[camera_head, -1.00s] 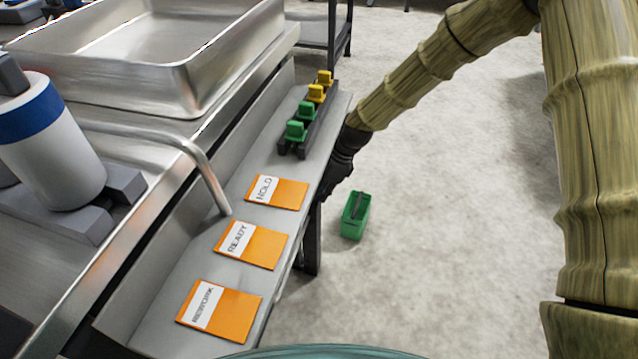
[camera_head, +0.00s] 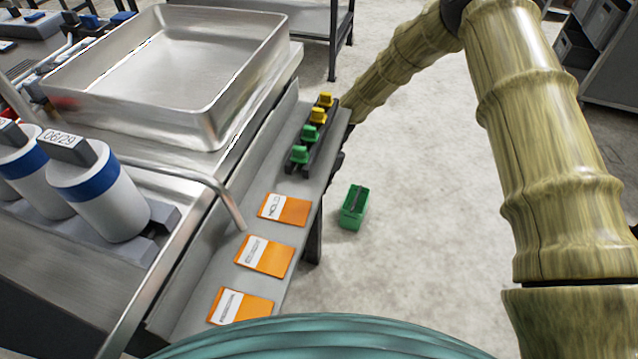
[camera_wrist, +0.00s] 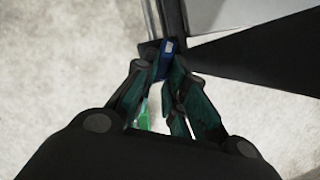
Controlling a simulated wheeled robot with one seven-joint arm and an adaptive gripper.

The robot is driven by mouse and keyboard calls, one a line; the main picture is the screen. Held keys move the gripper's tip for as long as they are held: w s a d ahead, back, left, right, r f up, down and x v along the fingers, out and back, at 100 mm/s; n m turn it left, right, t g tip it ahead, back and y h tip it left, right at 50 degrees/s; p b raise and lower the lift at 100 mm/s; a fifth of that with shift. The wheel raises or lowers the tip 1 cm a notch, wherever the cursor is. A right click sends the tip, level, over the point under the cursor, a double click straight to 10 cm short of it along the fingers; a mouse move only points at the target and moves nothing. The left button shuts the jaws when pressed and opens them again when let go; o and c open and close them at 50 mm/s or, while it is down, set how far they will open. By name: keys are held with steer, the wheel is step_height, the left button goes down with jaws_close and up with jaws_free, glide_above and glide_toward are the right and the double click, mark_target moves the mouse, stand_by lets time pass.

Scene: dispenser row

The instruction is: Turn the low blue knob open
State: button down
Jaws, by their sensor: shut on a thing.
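The blue knob (camera_wrist: 167,48) shows at the top middle of the wrist view, low on a dark post or bracket beside the table. My gripper (camera_wrist: 160,70) has its two dark green fingers on either side of the knob and is shut on it. The fingers hide the knob's lower part, and I cannot tell its turn angle. In the head view the knob is hidden and my gripper is almost wholly hidden behind the steel shelf's right edge.
The steel shelf (camera_head: 262,219) carries several orange cards and a dark rack (camera_head: 325,150) of green and yellow pieces. A green bin (camera_head: 354,208) stands on the floor to the right. A steel tray (camera_head: 150,122) and white-blue canisters (camera_head: 98,195) are at left. Pale floor is open.

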steer(key=shift+n, duration=0.5)
steer(key=shift+w, duration=0.1)
steer(key=shift+g, duration=0.3)
steer(key=c, duration=1.5)
jaws_free()
steer(key=shift+o, duration=0.2)
steer(key=shift+a, duration=0.1)
steer(key=v, duration=1.2)
steer(key=shift+a, duration=0.1)
